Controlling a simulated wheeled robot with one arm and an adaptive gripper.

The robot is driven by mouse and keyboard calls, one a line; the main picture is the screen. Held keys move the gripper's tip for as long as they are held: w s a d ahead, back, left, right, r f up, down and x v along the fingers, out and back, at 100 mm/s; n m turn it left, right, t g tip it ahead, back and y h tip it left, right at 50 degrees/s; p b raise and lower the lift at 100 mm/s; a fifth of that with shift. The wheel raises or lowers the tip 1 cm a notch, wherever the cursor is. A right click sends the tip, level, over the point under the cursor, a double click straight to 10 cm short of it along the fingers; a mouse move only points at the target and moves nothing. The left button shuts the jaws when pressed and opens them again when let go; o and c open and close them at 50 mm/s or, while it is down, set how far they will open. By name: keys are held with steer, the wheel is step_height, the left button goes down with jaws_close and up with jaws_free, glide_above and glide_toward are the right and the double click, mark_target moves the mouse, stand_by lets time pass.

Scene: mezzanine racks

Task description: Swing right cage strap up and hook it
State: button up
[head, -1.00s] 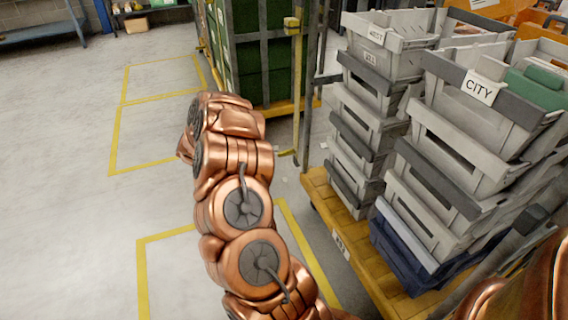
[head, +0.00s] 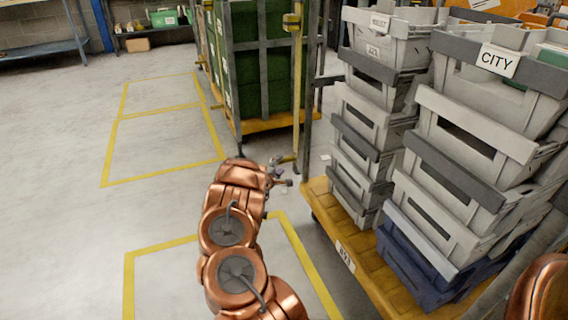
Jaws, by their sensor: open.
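A yellow strap (head: 297,95) hangs straight down beside the grey upright post (head: 309,90) of the right cage. My gripper (head: 284,171) is at the end of the copper arm, low by the strap's lower end. It is open, its fingers pointing right. I cannot tell whether the fingers touch the strap. A hook point for the strap cannot be made out.
Grey crates (head: 365,135) are stacked on a yellow-based trolley (head: 350,240) at right, one labelled CITY. A dark green cage (head: 262,65) on a yellow base stands behind. The floor (head: 60,170) at left is clear, with yellow markings.

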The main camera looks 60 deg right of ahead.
mark_target(282, 161)
steer(key=b+x, duration=0.2)
steer(key=x, duration=0.3)
steer(key=shift+f, duration=0.1)
steer(key=shift+d, duration=0.45)
jaws_close()
stand_by(0.4)
steer(key=shift+a, duration=0.15)
